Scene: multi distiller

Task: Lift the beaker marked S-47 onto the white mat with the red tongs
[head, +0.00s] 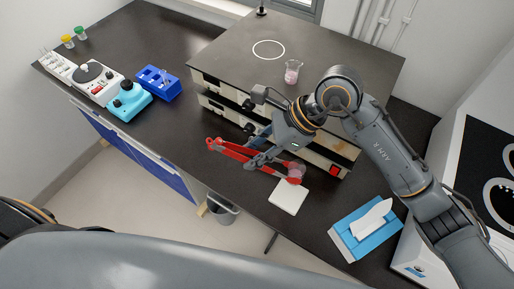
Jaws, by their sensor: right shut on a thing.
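My right gripper (257,161) is shut on the red tongs (232,151), near the middle of their length. A small beaker with pink contents (296,175) is at the right end of the tongs, by their jaws, just behind the white mat (289,198). I cannot tell whether the beaker is clear of the table. A second beaker with pink contents (292,74) stands on top of the distiller. No marking is legible on either beaker. My left gripper is out of view.
The distiller (330,50) fills the back of the dark table. A blue tissue box (352,240) lies at the right front. A blue rack (158,84), a turquoise device (125,101) and a white device (92,78) stand left. Bare table lies left of the tongs.

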